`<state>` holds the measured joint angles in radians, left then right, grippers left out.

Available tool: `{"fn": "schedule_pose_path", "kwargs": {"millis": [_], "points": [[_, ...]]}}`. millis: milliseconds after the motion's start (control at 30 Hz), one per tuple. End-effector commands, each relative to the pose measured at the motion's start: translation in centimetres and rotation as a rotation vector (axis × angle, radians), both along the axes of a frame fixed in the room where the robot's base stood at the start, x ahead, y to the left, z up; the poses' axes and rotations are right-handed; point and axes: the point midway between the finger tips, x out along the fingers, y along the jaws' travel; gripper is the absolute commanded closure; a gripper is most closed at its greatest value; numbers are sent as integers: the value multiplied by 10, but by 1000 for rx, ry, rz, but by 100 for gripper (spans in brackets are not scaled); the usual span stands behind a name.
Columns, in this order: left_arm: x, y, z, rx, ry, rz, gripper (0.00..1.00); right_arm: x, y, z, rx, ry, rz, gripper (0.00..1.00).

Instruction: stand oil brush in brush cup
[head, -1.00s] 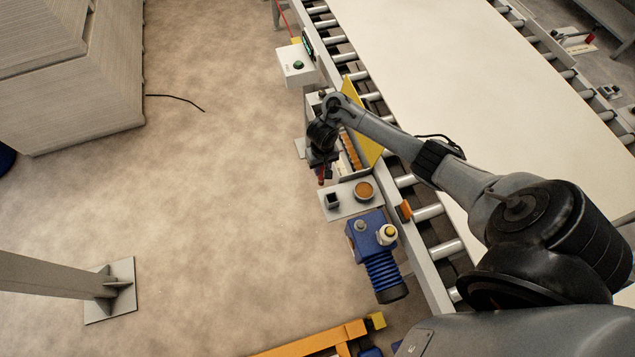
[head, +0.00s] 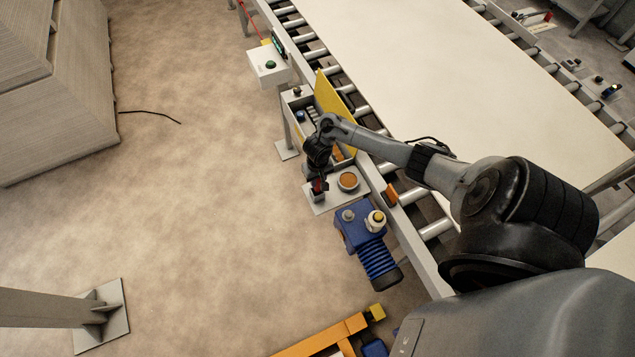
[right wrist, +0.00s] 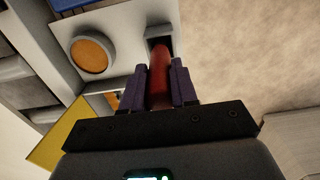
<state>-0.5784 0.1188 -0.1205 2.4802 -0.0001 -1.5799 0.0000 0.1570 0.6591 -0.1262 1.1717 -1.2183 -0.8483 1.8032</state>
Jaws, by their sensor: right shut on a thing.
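My right gripper (head: 319,177) is shut on the oil brush, whose red handle (head: 318,185) shows below the fingers. In the right wrist view the two dark fingers (right wrist: 158,90) clasp the red brush (right wrist: 159,72) from both sides. The brush cup (head: 317,196) is a small square holder with a dark opening on a pale plate. It also shows in the right wrist view (right wrist: 156,33), where the far end of the brush overlaps its opening. I cannot tell whether that end is inside the cup or just above it. My left gripper is out of view.
A round dish with orange-brown content (head: 348,181) stands beside the cup on the plate (head: 329,204). A blue motor unit (head: 367,240) is just below. A yellow panel (head: 334,108) and the roller conveyor (head: 425,205) lie to the right. Open floor is on the left.

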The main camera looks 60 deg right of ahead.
Motion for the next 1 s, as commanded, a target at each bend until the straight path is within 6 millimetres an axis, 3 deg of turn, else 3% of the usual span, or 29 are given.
{"fn": "schedule_pose_path", "kwargs": {"millis": [133,567,600,733,767,1000], "points": [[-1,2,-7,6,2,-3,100,0,0,-16,1,-1,-1,100],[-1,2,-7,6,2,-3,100,0,0,-20,1,-1,0,100],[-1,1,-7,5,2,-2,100,0,0,-21,1,-1,0,71],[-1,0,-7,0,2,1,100,0,0,-20,1,-1,0,51],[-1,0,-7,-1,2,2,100,0,0,-20,0,-1,0,47],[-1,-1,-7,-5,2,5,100,0,0,-20,-1,-1,0,47]]}}
